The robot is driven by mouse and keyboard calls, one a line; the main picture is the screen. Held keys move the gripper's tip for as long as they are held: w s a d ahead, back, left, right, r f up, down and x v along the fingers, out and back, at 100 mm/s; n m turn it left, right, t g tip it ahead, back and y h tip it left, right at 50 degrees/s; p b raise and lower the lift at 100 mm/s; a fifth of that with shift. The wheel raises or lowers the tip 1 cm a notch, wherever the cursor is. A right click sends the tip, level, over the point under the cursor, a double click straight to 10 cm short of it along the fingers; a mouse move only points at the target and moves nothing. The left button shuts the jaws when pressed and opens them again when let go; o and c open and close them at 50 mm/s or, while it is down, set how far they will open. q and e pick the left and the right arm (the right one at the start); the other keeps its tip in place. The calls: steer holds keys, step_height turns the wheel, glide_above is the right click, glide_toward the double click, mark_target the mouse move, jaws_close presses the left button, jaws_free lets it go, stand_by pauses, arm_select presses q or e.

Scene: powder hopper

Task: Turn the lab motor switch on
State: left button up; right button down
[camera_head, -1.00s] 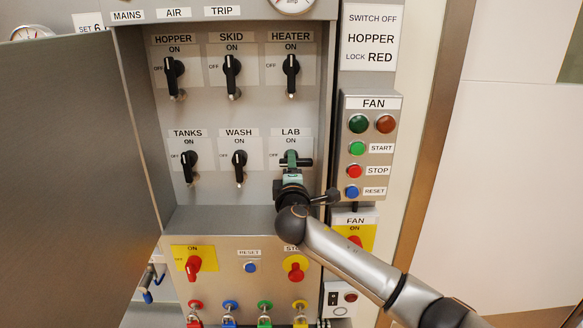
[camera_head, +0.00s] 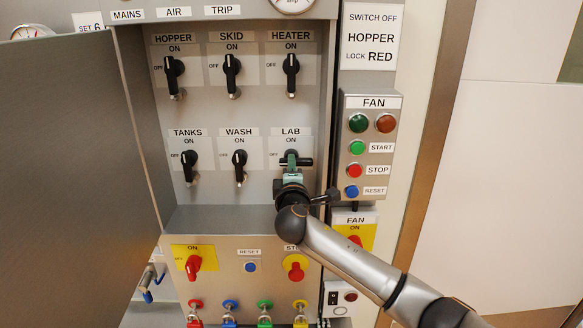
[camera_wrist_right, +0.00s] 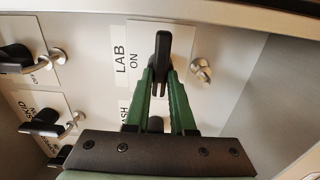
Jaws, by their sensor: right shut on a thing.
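The LAB motor switch (camera_head: 306,162) is at the lower right of the switch panel in the head view. Its black handle lies crosswise, level, not in line with the ON mark above it. In the right wrist view the handle (camera_wrist_right: 162,45) sits between the green fingertips, turned crosswise to the LAB ON label (camera_wrist_right: 126,60). My right gripper (camera_head: 291,160) is shut on this handle, with a finger on each side; it also shows in the right wrist view (camera_wrist_right: 161,82). The fingers hide part of the switch. My left gripper is not in view.
The WASH switch (camera_head: 239,164) and TANKS switch (camera_head: 189,164) stand to the left, the HEATER switch (camera_head: 291,74) above. The FAN box (camera_head: 369,150) juts out just to the right. A ledge (camera_head: 235,217) lies below, and an open door (camera_head: 75,180) fills the left.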

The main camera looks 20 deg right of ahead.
steer(key=shift+f, duration=0.1)
steer(key=m+b, duration=1)
steer(key=m, duration=0.7)
steer(key=shift+m+b, duration=0.3)
stand_by(0.3)
steer(key=c, duration=0.8)
jaws_free()
steer(key=shift+o, duration=0.2)
